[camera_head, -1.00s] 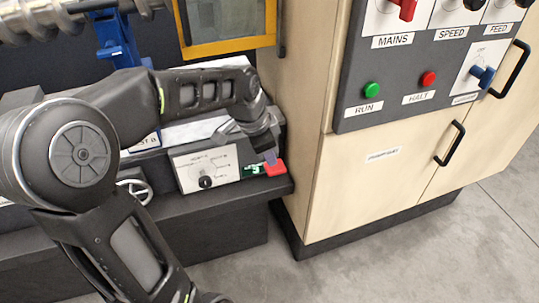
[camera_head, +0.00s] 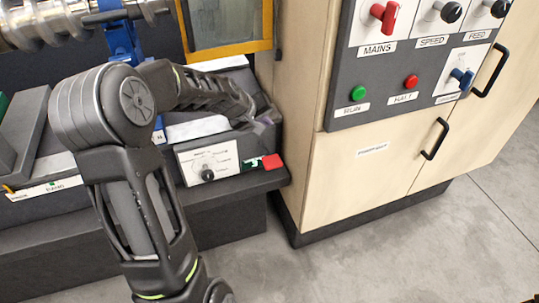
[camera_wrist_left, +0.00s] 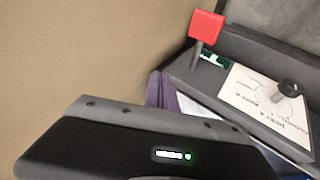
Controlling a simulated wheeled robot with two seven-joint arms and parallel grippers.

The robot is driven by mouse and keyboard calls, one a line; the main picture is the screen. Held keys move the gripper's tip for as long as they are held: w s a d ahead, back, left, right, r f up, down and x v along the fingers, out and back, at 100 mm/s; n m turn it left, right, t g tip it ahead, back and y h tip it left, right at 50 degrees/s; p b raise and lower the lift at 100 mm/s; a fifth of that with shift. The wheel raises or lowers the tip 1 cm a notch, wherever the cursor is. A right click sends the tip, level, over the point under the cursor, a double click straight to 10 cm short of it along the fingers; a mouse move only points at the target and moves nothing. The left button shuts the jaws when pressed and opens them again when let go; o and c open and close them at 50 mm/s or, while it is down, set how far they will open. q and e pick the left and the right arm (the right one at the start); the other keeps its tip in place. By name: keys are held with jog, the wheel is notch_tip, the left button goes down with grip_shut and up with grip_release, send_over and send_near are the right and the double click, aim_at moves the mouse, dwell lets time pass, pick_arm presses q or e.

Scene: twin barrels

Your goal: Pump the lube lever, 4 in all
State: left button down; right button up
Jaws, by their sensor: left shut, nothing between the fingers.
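A lever with a red block head (camera_head: 272,161) stands at the right end of the dark machine bed, beside a small green label. In the left wrist view the red head (camera_wrist_left: 206,26) sits on a short dark stem; its wording is too small to read. My left gripper (camera_head: 267,119) is shut and empty, above and behind the red head, apart from it. In the left wrist view the gripper's dark body fills the lower left, and its purplish fingertips (camera_wrist_left: 164,95) show short of the lever.
A white dial plate (camera_head: 208,163) with a black knob is left of the lever. A wooden cabinet (camera_head: 370,165) stands close on the right, with a control panel (camera_head: 335,110) of switches and buttons. A yellow-framed guard (camera_head: 232,48) hangs behind. The floor in front is clear.

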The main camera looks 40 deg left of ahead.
dwell(0.3)
pick_arm(q)
jog(key=b, duration=0.6)
send_over(269, 156)
notch_tip(269, 156, down, 7)
jog(key=shift+a+f+b, duration=0.3)
jog(key=shift+f+b, duration=0.4)
jog(key=shift+f, duration=0.15)
jog(key=shift+s, duration=0.1)
dwell(1.0)
jog(key=shift+f+b, duration=0.4)
jog(key=shift+b, duration=0.15)
jog(key=shift+s+d+f+b, duration=0.1)
jog(key=shift+d+f+b, duration=0.05)
jog(key=shift+f+b, duration=0.6)
jog(key=shift+s+d+f+b, duration=0.1)
jog(key=shift+d+f+b, duration=0.05)
jog(key=shift+f+b, duration=0.55)
dwell(1.7)
jog(key=shift+w+a+r+p, duration=0.1)
jog(key=shift+r+p, duration=0.7)
jog(key=shift+r, duration=0.15)
jog(key=shift+w+a+r+p, duration=0.1)
jog(key=shift+r+p, duration=0.7)
jog(key=shift+r, duration=0.15)
